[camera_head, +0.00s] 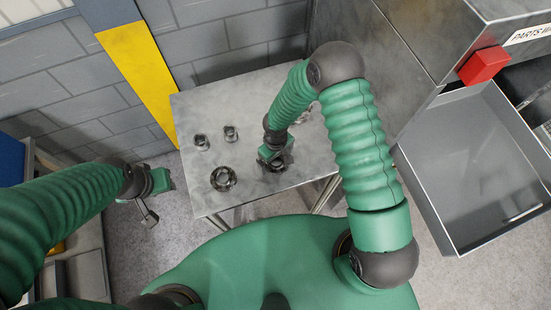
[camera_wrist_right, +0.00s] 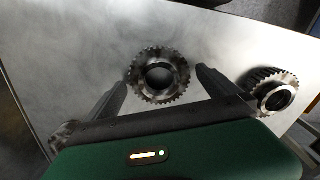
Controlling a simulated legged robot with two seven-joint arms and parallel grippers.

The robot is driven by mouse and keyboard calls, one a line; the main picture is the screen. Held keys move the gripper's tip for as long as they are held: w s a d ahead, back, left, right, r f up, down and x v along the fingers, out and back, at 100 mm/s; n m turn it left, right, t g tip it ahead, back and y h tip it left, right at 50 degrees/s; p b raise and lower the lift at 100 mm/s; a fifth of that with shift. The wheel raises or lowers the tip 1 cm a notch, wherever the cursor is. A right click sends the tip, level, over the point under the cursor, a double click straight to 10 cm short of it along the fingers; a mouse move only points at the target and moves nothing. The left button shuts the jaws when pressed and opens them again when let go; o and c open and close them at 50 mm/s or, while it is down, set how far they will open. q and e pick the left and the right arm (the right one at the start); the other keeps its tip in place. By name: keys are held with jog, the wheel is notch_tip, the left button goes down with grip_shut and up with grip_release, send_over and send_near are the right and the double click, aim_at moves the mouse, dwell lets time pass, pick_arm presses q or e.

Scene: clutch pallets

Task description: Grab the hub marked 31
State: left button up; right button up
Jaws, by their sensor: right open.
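Several metal toothed hubs lie on a grey metal table; I cannot read a number 31 on any. My right gripper (camera_head: 276,163) is low over the table's front part, where my arm and a dark hub overlap in the head view. In the right wrist view, my open right gripper (camera_wrist_right: 161,78) has a finger on each side of a toothed hub (camera_wrist_right: 160,95), with visible gaps. Another hub (camera_wrist_right: 272,92) is at the right, and a partly hidden one (camera_wrist_right: 65,132) at lower left. My left gripper (camera_head: 149,216) hangs left of the table; its jaw state is unclear.
The metal table (camera_head: 190,112) also holds a ring-shaped hub (camera_head: 223,179) and two smaller parts (camera_head: 202,142) and (camera_head: 231,133) on its left side. A grey parts washer with an open basin (camera_head: 465,165) and red block (camera_head: 483,65) stands right. A brick wall is behind.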

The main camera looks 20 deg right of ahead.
jog(key=shift+s+f, duration=0.2)
jog(key=shift+f, duration=0.15)
jog(key=shift+w+d+f, duration=0.1)
jog(key=shift+c, duration=0.9)
jog(key=shift+w, duration=0.1)
jog(key=c, duration=1.8)
